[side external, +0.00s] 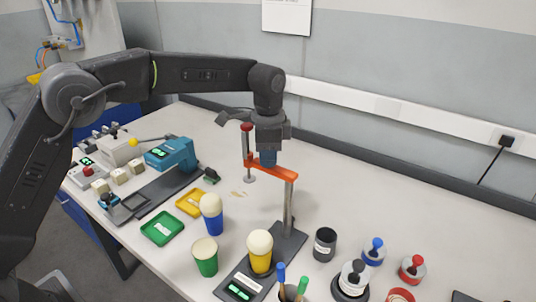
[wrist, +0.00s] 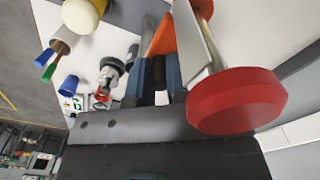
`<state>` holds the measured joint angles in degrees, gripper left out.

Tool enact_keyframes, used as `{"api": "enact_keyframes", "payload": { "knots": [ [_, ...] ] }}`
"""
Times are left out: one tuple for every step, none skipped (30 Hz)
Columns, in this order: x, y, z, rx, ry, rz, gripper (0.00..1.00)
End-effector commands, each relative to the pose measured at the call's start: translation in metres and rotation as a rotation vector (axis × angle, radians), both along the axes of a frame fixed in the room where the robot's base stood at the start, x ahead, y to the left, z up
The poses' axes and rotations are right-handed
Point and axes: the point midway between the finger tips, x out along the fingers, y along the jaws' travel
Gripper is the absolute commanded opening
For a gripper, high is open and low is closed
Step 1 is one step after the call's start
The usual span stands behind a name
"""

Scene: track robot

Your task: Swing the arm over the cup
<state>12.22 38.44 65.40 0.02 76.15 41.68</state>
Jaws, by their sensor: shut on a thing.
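The orange swing arm (side external: 275,170) sits on a metal post (side external: 290,205) rising from a dark base. Its free end has a red knob (side external: 246,127) and a rod with a round foot, hanging above the table. The arm points back-left, away from the yellow cup (side external: 261,255), which stands upright in front of the post, with a cream domed top. My gripper (side external: 268,160) is shut on the orange arm from above, between knob and post. In the wrist view, the fingers (wrist: 154,72) are at the orange arm, beside the large red knob (wrist: 237,100). The exact grip is partly hidden.
A blue cup (side external: 211,215) and a green cup (side external: 205,257) stand left of the yellow cup. A black cup (side external: 325,244) and several knobbed weights are at the right. Green (side external: 162,229) and yellow trays lie left. Pens stand in a holder in front.

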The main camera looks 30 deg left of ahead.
Motion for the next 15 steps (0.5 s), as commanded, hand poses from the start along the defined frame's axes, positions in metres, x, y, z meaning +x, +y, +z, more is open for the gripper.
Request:
{"api": "enact_keyframes", "payload": {
  "knots": [
    [0.0002, 0.0001, 0.0002, 0.001, -0.001, 0.000, 0.00],
    [0.0002, 0.0001, 0.0002, 0.000, -0.001, 0.000, 0.00],
    [0.0002, 0.0002, 0.0002, 0.001, -0.001, 0.000, 0.00],
    [0.0002, 0.0002, 0.0002, 0.000, -0.001, 0.000, 0.00],
    [0.0002, 0.0002, 0.0002, 0.000, -0.001, 0.000, 0.00],
    [0.0002, 0.0002, 0.0003, 0.000, -0.001, 0.000, 0.00],
    [0.0002, 0.0002, 0.0003, 0.000, -0.001, 0.000, 0.00],
    [0.0002, 0.0002, 0.0003, 0.000, -0.001, 0.000, 0.00],
    [0.0002, 0.0002, 0.0003, 0.000, -0.001, 0.000, 0.00],
    [0.0002, 0.0002, 0.0003, 0.000, -0.001, 0.001, 0.00],
    [0.0001, 0.0002, 0.0004, 0.000, -0.001, 0.002, 0.00],
    [0.0000, 0.0002, 0.0004, 0.000, -0.001, 0.005, 0.00],
    [-0.0003, 0.0002, 0.0004, 0.000, -0.001, 0.009, 0.00],
    [-0.0005, 0.0002, 0.0003, 0.000, -0.001, 0.014, 0.00],
    [-0.0011, 0.0002, 0.0003, 0.001, -0.001, 0.022, 0.00]
  ]
}}
